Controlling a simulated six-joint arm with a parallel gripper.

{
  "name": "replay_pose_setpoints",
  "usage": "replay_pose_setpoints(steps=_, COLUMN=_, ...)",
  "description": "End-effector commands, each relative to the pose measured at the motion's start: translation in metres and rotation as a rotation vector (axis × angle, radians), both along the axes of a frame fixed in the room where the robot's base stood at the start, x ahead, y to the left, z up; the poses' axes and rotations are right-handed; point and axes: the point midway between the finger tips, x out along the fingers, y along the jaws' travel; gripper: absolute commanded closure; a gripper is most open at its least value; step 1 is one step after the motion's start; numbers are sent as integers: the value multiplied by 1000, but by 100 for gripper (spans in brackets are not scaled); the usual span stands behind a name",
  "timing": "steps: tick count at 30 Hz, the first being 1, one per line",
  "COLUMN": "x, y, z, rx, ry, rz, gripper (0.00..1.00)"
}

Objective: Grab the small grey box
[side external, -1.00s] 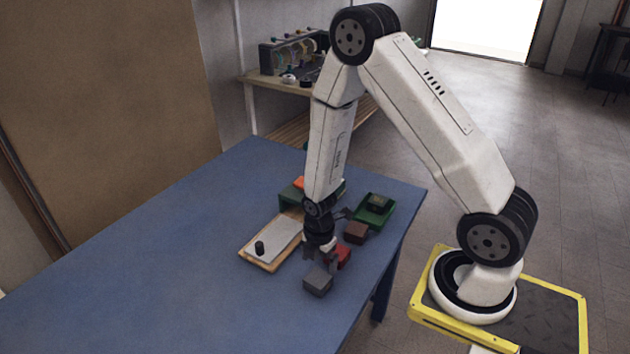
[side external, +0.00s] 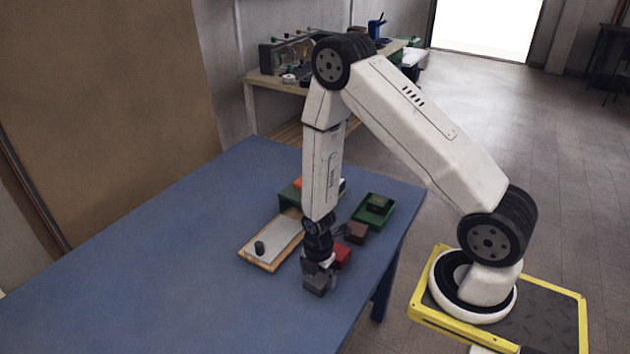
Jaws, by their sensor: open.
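The small grey box (side external: 317,284) sits on the blue table, near its right edge. My gripper (side external: 318,272) points straight down at the box, with its fingers low around the top of it. The jaws are open. The fingers hide part of the box's upper side, and I cannot tell whether they touch it.
A red box (side external: 343,255) and a brown box (side external: 356,232) stand close behind my gripper. A green tray (side external: 373,211) with a dark box in it is further back. The blue table (side external: 150,260) is clear at left.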

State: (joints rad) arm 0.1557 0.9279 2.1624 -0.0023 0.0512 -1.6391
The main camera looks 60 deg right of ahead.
Motion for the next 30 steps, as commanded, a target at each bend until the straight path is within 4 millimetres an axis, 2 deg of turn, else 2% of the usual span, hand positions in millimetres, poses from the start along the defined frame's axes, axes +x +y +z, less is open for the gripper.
replay_pose_setpoints(steps=7, x=0, y=0, z=-16, rx=0, ry=0, rz=-1, gripper=0)
replay_pose_setpoints(steps=24, x=0, y=0, z=-17, rx=0, ry=0, rz=0, gripper=0)
replay_pose_setpoints(steps=26, x=0, y=0, z=-17, rx=0, ry=0, rz=0, gripper=16)
replay_pose_setpoints(steps=30, x=0, y=0, z=-17, rx=0, ry=0, rz=0, gripper=60)
